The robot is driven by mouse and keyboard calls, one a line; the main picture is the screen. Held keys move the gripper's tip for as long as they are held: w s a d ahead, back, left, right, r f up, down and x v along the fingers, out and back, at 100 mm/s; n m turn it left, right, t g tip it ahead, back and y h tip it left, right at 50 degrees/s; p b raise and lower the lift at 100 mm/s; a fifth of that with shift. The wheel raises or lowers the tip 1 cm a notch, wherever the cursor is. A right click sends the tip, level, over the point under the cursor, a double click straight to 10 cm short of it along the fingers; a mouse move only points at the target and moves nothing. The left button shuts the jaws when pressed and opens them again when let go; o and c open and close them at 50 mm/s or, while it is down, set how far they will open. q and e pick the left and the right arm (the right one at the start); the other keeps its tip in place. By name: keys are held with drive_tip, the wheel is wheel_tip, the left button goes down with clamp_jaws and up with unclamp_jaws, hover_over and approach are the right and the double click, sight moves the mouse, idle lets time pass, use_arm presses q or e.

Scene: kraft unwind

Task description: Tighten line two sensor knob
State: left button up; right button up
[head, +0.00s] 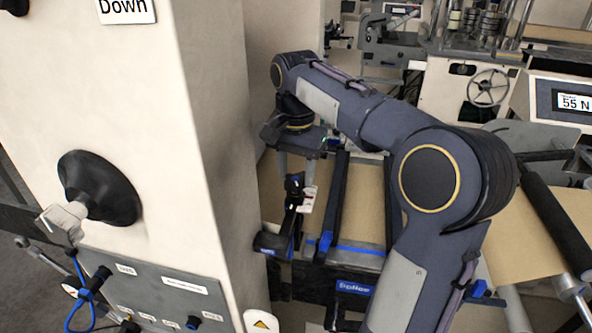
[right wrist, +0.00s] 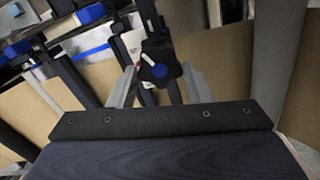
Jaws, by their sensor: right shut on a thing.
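The sensor knob (right wrist: 158,66) is a black lobed knob with a blue centre cap, seen in the right wrist view between the two grey fingertips. In the head view the knob (head: 293,184) shows small and dark on a black sensor bracket (head: 290,222), below my right gripper (head: 296,176). My right gripper points down and is shut on the knob, with a finger on either side. A small red and white label (head: 307,199) sits beside the knob. The knob's turn position cannot be told. My left gripper is in neither view.
A large cream machine column (head: 215,130) stands close on the left, with a black cone (head: 98,187) and a grey control panel (head: 160,292). Brown kraft web (head: 362,205) and dark bars (head: 340,200) lie around the bracket. A display (head: 573,102) reads 55 N at right.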

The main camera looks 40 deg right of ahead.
sight(296, 177)
drive_tip(key=shift+r, duration=0.2)
drive_tip(key=o, duration=1)
drive_tip(key=shift+f, duration=0.1)
drive_tip(key=shift+r, duration=3.9)
